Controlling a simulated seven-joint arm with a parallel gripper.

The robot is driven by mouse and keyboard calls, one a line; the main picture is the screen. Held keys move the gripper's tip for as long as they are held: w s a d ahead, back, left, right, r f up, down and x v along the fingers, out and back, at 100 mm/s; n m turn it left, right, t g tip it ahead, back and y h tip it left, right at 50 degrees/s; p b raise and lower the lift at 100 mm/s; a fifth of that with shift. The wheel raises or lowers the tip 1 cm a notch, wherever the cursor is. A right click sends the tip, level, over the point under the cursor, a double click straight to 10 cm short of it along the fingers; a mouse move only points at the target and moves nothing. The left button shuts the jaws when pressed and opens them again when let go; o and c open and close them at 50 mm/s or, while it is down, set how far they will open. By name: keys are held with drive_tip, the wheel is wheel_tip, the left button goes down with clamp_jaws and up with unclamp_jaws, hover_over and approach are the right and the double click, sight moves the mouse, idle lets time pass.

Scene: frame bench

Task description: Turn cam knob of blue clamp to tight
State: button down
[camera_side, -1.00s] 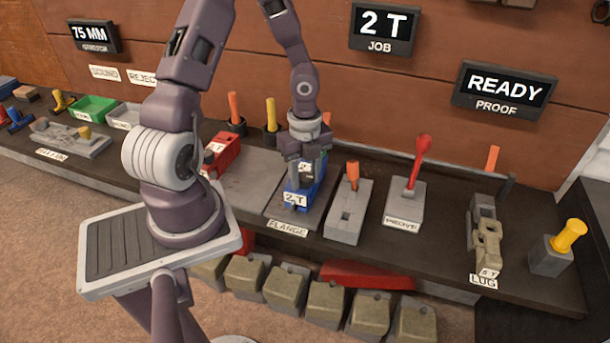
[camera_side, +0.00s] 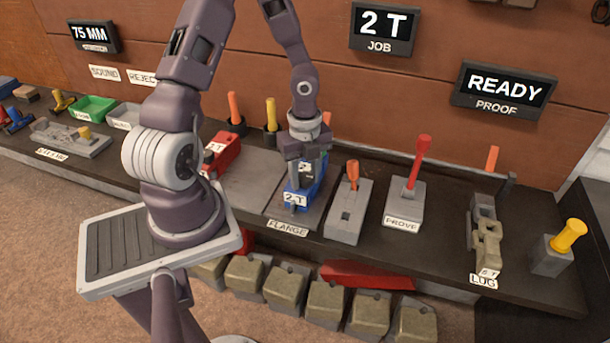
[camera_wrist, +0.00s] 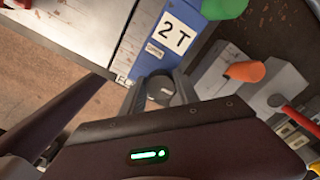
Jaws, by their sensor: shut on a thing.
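The blue clamp (camera_side: 303,193) marked "2 T" sits upright on the grey FLANGE fixture (camera_side: 275,211) in the side view. It also shows at the top of the wrist view (camera_wrist: 166,52). My gripper (camera_side: 304,172) points down at the top of the clamp. In the wrist view my gripper (camera_wrist: 158,89) is shut on the grey cam knob (camera_wrist: 160,86), with a finger on each side. A small tag by the knob is too small to read surely. Fingers and palm hide part of the knob.
A grey block with an orange handle (camera_side: 352,178) stands close on the right. Beyond it is the PROVE block (camera_side: 404,205) with a red lever. A red clamp (camera_side: 224,152) lies to the left. Signs read "2 T JOB" (camera_side: 383,30) and "READY PROOF" (camera_side: 502,92).

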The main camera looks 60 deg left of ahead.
drive_tip(key=shift+s, duration=0.2)
drive_tip(key=c, duration=0.9)
unclamp_jaws()
drive_tip(key=shift+w, duration=0.1)
wheel_tip(320, 180, up, 7)
drive_tip(key=shift+r, duration=0.1)
